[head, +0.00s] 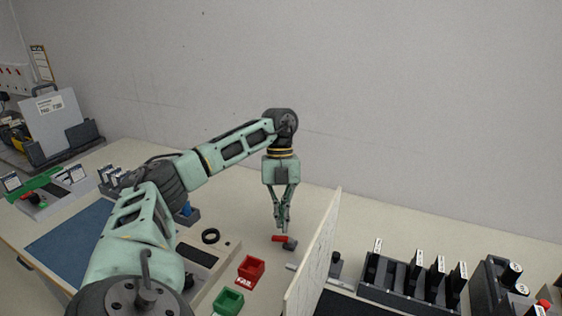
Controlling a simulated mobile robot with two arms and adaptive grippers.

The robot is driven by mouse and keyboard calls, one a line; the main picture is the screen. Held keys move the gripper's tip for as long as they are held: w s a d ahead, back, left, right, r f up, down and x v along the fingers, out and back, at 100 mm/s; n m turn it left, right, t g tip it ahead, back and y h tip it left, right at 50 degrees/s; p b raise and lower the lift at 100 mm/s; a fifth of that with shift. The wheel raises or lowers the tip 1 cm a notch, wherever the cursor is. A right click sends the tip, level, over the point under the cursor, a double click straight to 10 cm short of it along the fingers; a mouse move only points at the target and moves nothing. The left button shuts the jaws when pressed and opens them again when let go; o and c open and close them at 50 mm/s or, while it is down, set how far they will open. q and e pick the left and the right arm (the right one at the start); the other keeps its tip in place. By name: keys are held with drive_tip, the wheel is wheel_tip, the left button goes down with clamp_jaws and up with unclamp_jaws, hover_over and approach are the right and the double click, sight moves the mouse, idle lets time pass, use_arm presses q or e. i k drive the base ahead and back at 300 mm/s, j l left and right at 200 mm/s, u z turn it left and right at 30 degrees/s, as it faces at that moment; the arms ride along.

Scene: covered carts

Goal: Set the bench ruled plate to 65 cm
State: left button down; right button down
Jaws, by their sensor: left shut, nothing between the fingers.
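A thin white upright plate (313,257) stands on the bench right of centre, seen nearly edge-on. It may be the ruled plate, but I cannot read any scale or setting on it. My left gripper (283,229) points down left of this plate, shut and empty. Just below its fingertips are a small red piece (279,239) and a small dark block (291,244). I cannot tell whether the fingertips touch them. My right gripper is out of view.
A dark rack (411,283) with labelled upright pieces is at the right. A blue mat (68,244) lies left, partly behind my arm.

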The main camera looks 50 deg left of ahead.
sight(301, 297)
drive_tip(key=k, duration=2)
